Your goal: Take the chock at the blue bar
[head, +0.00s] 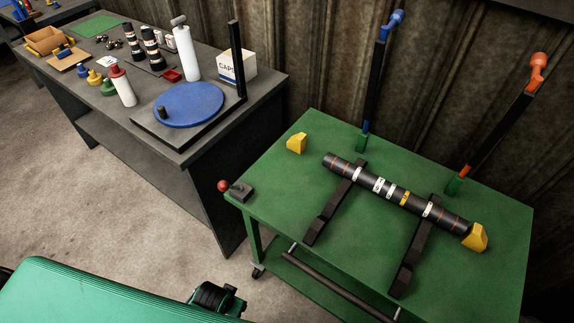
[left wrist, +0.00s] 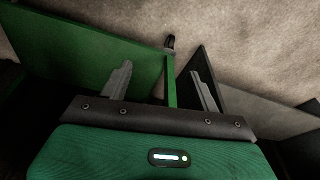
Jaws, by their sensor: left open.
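A yellow chock (head: 297,143) sits on the green cart top (head: 270,178), left of the foot of the blue-tipped bar (head: 376,80). It stands apart from the left end of the dark driveshaft (head: 390,192). A second yellow chock (head: 475,238) is by the shaft's right end, on the side of the orange-tipped bar (head: 500,125). My left gripper (left wrist: 162,72) is open and empty in the left wrist view, with a green cart leg and caster beyond its fingers. No chock shows in that view. My right gripper is not in view.
The shaft lies on two black rails (head: 334,205). A red-knobbed lever (head: 224,186) is at the cart's left corner. A grey workbench (head: 165,150) with a blue turntable (head: 190,104), bottles and a box stands at the left. The cart top around the left chock is clear.

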